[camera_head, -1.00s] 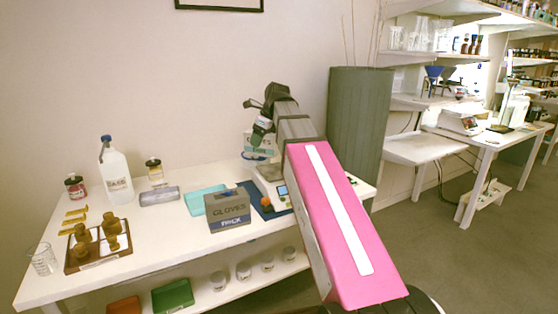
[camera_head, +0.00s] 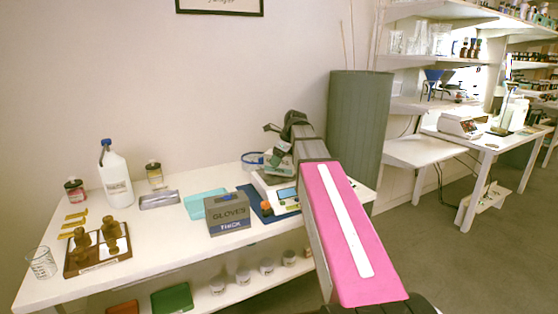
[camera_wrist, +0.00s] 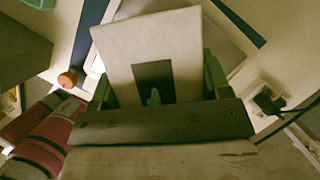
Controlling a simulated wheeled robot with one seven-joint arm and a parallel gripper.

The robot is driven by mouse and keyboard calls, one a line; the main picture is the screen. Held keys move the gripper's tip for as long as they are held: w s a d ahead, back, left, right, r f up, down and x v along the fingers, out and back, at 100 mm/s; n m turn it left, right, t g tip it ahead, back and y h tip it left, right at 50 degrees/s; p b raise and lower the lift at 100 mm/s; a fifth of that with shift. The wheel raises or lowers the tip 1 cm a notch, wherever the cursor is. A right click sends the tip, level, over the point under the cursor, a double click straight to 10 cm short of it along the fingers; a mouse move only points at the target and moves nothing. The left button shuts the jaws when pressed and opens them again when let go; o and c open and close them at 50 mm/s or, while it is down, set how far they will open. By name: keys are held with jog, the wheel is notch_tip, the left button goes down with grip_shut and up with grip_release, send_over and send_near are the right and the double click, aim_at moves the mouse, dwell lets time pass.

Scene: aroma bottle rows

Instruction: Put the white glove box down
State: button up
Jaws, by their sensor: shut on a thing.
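The white glove box (camera_wrist: 150,45) is between my gripper's fingers (camera_wrist: 158,85) in the wrist view, its dark opening facing the camera. My gripper is shut on it. In the head view my gripper (camera_head: 280,152) is at the back right of the white table (camera_head: 170,258). The held box (camera_head: 279,170) shows there only in part, over or close to the white scale (camera_head: 287,197). My arm hides part of that area, and I cannot tell whether the box touches anything below.
A grey glove box (camera_head: 228,213) stands left of the blue mat (camera_head: 252,198), with a teal tray (camera_head: 205,203) behind it. An orange ball (camera_head: 266,208) lies near the scale. A white bottle (camera_head: 116,178) and a weight rack (camera_head: 98,262) stand at left. A grey-green column (camera_head: 358,125) stands beyond the table.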

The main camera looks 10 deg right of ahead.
jog(key=shift+f, duration=0.25)
jog(key=o, duration=1.1)
jog(key=v, duration=1.1)
jog(key=shift+r, duration=0.1)
jog(key=shift+s+d+r, duration=0.1)
jog(key=shift+r, duration=0.4)
